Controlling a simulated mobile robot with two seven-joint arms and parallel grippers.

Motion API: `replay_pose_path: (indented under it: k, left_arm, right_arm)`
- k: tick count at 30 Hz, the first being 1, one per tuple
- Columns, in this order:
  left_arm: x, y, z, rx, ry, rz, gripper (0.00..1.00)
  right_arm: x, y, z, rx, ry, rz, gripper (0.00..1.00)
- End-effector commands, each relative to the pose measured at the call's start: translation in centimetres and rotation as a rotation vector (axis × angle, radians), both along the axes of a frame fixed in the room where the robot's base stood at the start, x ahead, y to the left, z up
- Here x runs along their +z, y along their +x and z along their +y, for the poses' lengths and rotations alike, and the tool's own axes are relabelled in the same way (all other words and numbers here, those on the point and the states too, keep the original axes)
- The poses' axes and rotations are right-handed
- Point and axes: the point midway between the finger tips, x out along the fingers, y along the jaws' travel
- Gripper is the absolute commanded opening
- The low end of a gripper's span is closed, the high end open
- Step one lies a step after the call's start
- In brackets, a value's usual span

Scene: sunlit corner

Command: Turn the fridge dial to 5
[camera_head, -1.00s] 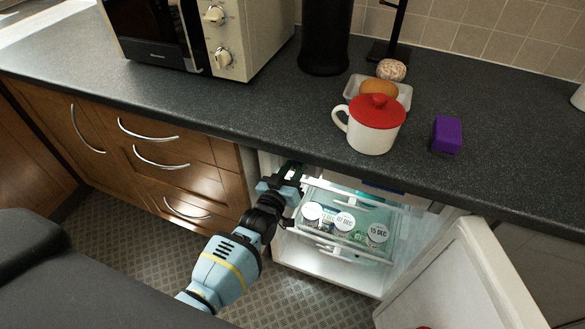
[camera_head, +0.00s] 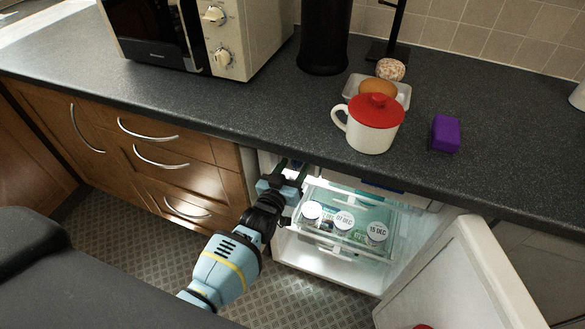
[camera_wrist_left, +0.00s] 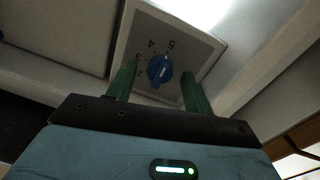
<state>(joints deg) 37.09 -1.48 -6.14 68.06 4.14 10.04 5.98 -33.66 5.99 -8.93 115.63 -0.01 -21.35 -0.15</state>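The fridge dial (camera_wrist_left: 160,70) is a round blue knob on a grey panel (camera_wrist_left: 195,47) marked with numbers. Its pale mark points up and slightly right in the left wrist view, close to the 5; the exact setting is hard to read. My left gripper (camera_wrist_left: 159,70) is open, with one green finger on each side of the dial. Contact with the knob cannot be made out. In the head view my left gripper (camera_head: 291,167) reaches into the upper left of the open fridge (camera_head: 325,267), and the dial is hidden there. My right gripper is not in view.
The countertop (camera_head: 250,120) overhangs the fridge just above my gripper. The open fridge door (camera_head: 465,275) stands at the right. A clear drawer with several jars (camera_head: 343,220) sits right of my gripper. Wooden drawers (camera_head: 170,160) are at the left.

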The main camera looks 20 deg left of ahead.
Motion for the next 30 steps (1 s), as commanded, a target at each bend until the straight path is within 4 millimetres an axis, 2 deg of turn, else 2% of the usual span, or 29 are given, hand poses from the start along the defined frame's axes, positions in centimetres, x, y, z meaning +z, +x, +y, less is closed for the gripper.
replay_pose_path:
  k: [11, 24, 30]
  left_arm:
    - [0.0, -0.7, 0.1, 0.000, -0.001, 0.001, 0.51]
    - [0.0, -6.5, 0.6, 0.000, -0.001, 0.001, 0.51]
    - [0.0, -7.7, 0.8, 0.000, 0.000, 0.000, 0.51]
  right_arm:
    - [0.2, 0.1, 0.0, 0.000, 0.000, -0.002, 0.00]
    - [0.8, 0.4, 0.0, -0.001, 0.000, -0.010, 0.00]
    - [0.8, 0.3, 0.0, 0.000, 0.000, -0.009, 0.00]
